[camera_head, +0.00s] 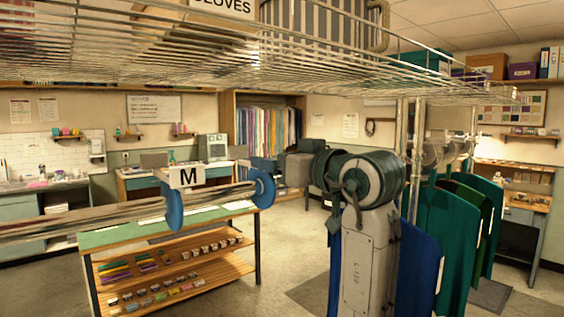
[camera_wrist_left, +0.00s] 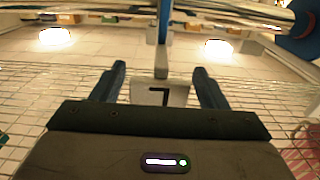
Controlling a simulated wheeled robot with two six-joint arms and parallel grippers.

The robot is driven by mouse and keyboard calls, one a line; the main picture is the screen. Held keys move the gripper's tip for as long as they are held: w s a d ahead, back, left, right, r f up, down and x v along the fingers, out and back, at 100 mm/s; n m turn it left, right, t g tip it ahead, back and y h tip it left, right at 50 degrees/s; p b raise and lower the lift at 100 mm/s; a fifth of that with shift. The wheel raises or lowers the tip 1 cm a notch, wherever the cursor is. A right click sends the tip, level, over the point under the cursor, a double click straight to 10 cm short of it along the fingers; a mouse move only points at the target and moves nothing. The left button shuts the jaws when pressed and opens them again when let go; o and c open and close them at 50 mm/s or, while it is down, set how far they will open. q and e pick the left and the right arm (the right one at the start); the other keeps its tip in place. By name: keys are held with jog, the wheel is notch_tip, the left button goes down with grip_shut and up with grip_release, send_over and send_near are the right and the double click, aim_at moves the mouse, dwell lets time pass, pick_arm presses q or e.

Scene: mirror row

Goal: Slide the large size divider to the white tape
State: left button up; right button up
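The large size divider is a blue disc (camera_head: 264,189) on a metal rail in the head view. Its white label (camera_wrist_left: 160,92) reads L, upside down, in the left wrist view. My left gripper (camera_head: 263,164) reaches in from the right of this disc. In the left wrist view its two dark blue fingers (camera_wrist_left: 162,88) are apart, one on each side of the label. I cannot tell whether they touch it. The rail (camera_head: 95,219) shows pale patches, and I cannot make out for sure which is the white tape. My right gripper is out of view.
A second blue disc (camera_head: 172,206) with a white M label (camera_head: 187,177) sits to the left on the rail. A wire shelf (camera_head: 200,62) runs above. Teal garments (camera_head: 448,235) hang at right. A low wooden bench (camera_head: 185,270) stands below.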

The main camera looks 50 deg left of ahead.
pick_arm(q)
jog(key=shift+d, duration=0.1)
jog(key=shift+d+f, duration=0.1)
jog(key=shift+d, duration=0.1)
jog(key=d+b, duration=0.4)
jog(key=d, duration=0.6)
jog(key=shift+s+b, duration=0.35)
jog(key=shift+s, duration=0.05)
jog(key=shift+d, duration=0.1)
